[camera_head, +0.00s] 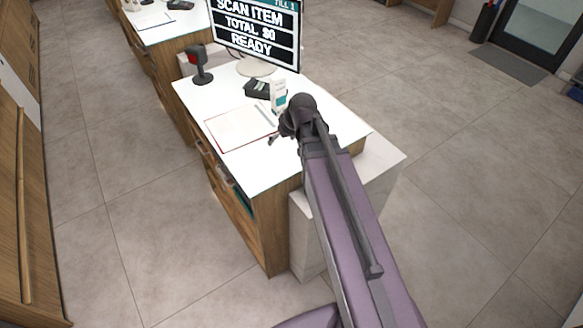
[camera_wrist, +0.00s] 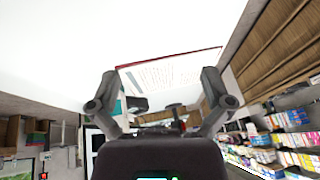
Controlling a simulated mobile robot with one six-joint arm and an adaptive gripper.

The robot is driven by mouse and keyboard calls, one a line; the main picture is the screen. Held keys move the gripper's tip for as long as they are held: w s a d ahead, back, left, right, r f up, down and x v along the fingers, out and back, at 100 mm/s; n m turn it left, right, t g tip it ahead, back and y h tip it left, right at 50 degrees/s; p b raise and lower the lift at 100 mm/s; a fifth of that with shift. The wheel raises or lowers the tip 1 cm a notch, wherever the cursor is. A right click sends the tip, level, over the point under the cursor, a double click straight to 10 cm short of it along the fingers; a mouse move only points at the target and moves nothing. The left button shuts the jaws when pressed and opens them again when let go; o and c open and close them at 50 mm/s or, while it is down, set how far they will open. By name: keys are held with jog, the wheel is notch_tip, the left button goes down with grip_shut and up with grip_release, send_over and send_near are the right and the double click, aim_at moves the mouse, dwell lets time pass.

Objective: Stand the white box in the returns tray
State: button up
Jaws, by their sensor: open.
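The white box (camera_head: 279,94), with a teal patch, stands upright on the white counter top (camera_head: 195,93), beside a dark card terminal. My gripper (camera_head: 274,139) is at the near side of the box, apart from it as far as I can tell, over the counter by a red-edged sheet. My wrist hides part of that area. In the wrist view my gripper (camera_wrist: 160,88) has its two fingers spread, with nothing between them. A small teal and white patch shows by the left finger; I cannot tell if it is the box. I cannot make out a returns tray.
The red-edged sheet (camera_head: 238,129) lies flat on the counter; it also shows in the wrist view (camera_wrist: 170,72). A monitor (camera_head: 255,32) and a handheld scanner (camera_head: 199,65) stand farther back, near the card terminal (camera_head: 258,89). Open floor lies to the right.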

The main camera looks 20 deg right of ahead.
jog(key=s+f+m+g+h, duration=0.1)
jog(key=s+m+g+h, duration=0.1)
jog(key=s, duration=0.9)
jog(key=shift+s+f+g+h, duration=0.2)
jog(key=shift+f+g+h, duration=0.15)
jog(key=shift+g, duration=0.55)
notch_tip(320, 180, down, 3)
jog(key=b, duration=0.2)
jog(key=shift+r+b, duration=0.2)
jog(key=shift+b, duration=0.2)
